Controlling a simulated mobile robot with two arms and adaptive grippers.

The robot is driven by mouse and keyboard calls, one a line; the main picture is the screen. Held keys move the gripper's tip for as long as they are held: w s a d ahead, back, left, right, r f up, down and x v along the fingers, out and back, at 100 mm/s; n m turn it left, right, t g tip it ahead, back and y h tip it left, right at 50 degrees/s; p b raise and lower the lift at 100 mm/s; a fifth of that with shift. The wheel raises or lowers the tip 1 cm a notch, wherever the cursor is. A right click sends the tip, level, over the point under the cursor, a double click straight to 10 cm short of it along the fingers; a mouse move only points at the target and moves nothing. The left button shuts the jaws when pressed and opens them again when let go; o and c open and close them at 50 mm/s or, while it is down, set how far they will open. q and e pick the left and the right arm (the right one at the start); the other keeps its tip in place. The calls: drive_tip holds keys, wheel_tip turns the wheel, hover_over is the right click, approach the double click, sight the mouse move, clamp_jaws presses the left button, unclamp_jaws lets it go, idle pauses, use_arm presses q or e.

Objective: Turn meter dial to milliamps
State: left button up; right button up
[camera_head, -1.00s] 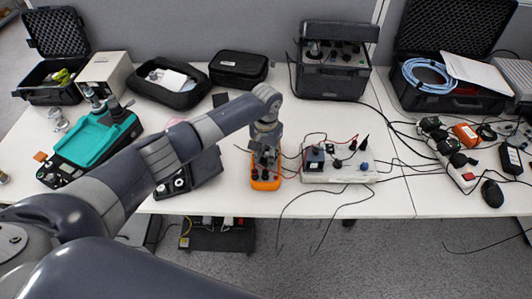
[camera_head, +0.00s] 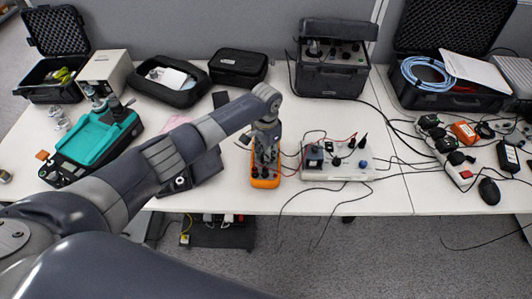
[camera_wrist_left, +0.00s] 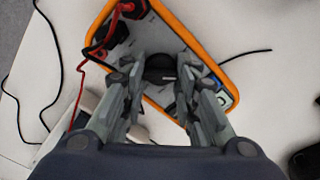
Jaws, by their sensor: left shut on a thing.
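The meter (camera_head: 265,181) has an orange case and lies on the white table near its front edge. In the left wrist view the meter (camera_wrist_left: 222,47) shows its grey face with red and black plugs at one end. Its round black dial (camera_wrist_left: 160,68) sits between the fingers of my left gripper (camera_wrist_left: 161,80), which is shut on it. The dial's markings cannot be read. In the head view my left gripper (camera_head: 265,160) points down over the meter and hides much of its face. My right gripper is not in view.
A white box with knobs and leads (camera_head: 338,166) stands right of the meter. A dark device (camera_head: 200,172) lies to the left, partly behind my arm. A teal device (camera_head: 95,140) is further left. Loose cables hang over the front edge.

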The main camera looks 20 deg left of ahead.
use_arm(q)
drive_tip(key=o, duration=1.1)
wheel_tip(320, 180, up, 12)
